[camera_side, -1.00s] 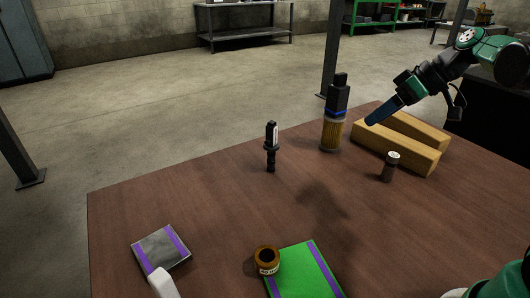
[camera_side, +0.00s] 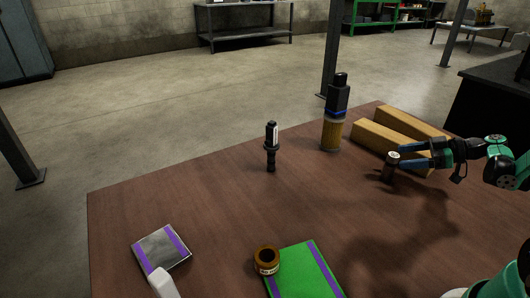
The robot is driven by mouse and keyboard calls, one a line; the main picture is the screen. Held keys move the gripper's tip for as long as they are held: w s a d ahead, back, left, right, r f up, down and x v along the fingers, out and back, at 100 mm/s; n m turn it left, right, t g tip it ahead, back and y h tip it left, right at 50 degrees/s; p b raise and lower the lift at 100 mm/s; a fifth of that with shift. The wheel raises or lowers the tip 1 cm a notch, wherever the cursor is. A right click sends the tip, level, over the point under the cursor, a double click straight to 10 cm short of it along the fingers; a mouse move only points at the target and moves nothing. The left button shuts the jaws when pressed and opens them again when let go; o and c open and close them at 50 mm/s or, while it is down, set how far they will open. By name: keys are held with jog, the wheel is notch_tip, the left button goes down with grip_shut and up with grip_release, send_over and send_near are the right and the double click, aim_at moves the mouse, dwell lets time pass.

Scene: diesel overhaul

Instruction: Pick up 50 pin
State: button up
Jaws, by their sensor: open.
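A short dark cylinder with a pale top, which looks like the pin (camera_side: 388,173), stands upright on the brown table near the wooden blocks. No number can be read on it. My gripper (camera_side: 403,155) reaches in from the right with its fingers level and open. The blue fingertips are close to the pin's upper part, one behind and one in front in the picture. I cannot tell whether they touch it or how far they reach around it.
Two wooden blocks (camera_side: 378,143) lie just behind the pin. A tall filter-like part (camera_side: 332,132) and a slim black injector-like part (camera_side: 271,150) stand to the left. A brass ring (camera_side: 266,262) sits beside a green pad (camera_side: 308,268). A grey pad (camera_side: 160,247) lies front left. Mid-table is clear.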

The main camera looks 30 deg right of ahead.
aim_at(390, 168)
jog(key=shift+x, duration=2.75)
grip_shut()
